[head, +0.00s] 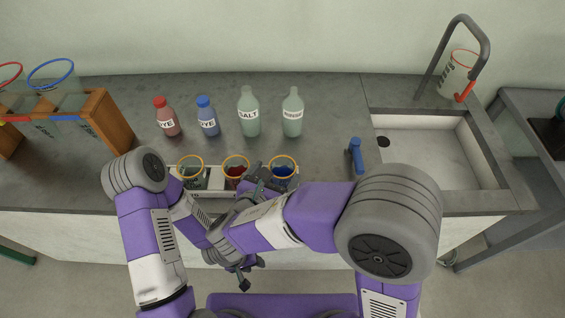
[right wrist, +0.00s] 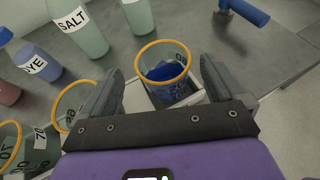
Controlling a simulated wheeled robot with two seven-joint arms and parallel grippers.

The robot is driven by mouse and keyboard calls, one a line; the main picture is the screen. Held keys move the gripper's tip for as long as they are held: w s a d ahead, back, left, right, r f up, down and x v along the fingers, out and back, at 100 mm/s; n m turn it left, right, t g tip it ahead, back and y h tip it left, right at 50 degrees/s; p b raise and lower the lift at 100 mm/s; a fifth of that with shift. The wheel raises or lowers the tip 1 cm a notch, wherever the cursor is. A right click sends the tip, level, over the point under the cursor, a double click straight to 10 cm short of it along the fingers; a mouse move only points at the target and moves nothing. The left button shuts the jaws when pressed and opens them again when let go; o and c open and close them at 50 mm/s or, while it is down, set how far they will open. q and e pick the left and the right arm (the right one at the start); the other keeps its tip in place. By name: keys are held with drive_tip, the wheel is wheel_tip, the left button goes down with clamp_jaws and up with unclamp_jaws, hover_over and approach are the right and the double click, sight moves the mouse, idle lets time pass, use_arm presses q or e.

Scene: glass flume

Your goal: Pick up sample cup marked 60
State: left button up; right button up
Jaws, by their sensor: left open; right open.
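Three clear sample cups with orange rims stand in a row in a white rack (head: 205,194): a left cup (head: 189,178), a middle cup (head: 234,172) with red inside and a right cup (head: 283,173) with blue inside. I cannot read a 60 on any cup. My right gripper (head: 262,180) is open beside the right cup. In the right wrist view the right cup (right wrist: 165,72) stands between the open fingers (right wrist: 161,70), apart from them as far as I can see; its marking is unclear. My left gripper (head: 244,277) is open and empty, low in front of the counter.
Red and blue dye bottles (head: 167,117), a salt bottle (head: 248,113) and another pale green bottle (head: 292,113) stand behind the cups. A sink (head: 425,145) is at right, a wooden stand (head: 100,112) at left.

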sight(287, 161)
drive_tip(key=shift+w+d+f+b, duration=0.3)
drive_tip(key=shift+w+d+f, duration=0.1)
drive_tip(key=shift+w, duration=0.15)
drive_tip(key=b+x, duration=0.1)
drive_tip(key=x, duration=0.4)
drive_tip(key=shift+r, duration=0.1)
drive_tip(key=c, duration=1)
